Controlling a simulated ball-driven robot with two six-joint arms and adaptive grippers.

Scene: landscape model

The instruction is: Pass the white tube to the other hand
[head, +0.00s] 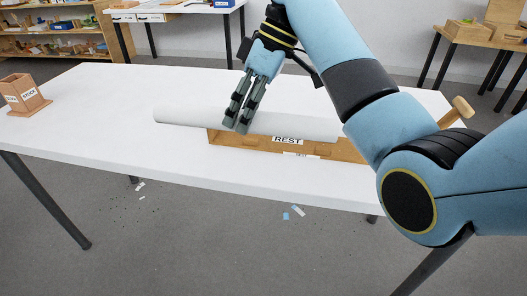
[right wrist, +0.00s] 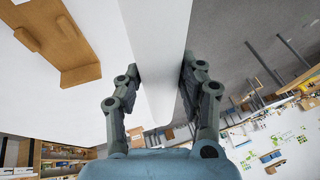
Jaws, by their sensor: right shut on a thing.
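The white tube (head: 190,115) lies level across the wooden rest labelled REST (head: 225,138) in the head view, or just above it; I cannot tell whether they touch. Its left end sticks out past the rest. My right gripper (head: 238,122) reaches down from above and is shut around the tube near its middle. In the right wrist view the tube (right wrist: 160,60) runs between the two fingers of my right gripper (right wrist: 163,100), and the wooden rest (right wrist: 60,35) shows off to the left. My left gripper is in neither view.
The white table (head: 110,110) is mostly clear to the left of the tube. A small wooden box labelled STOCK (head: 22,95) stands at its left end. A wooden handle (head: 457,110) shows at the right behind my arm. Shelves (head: 55,35) and other tables stand behind.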

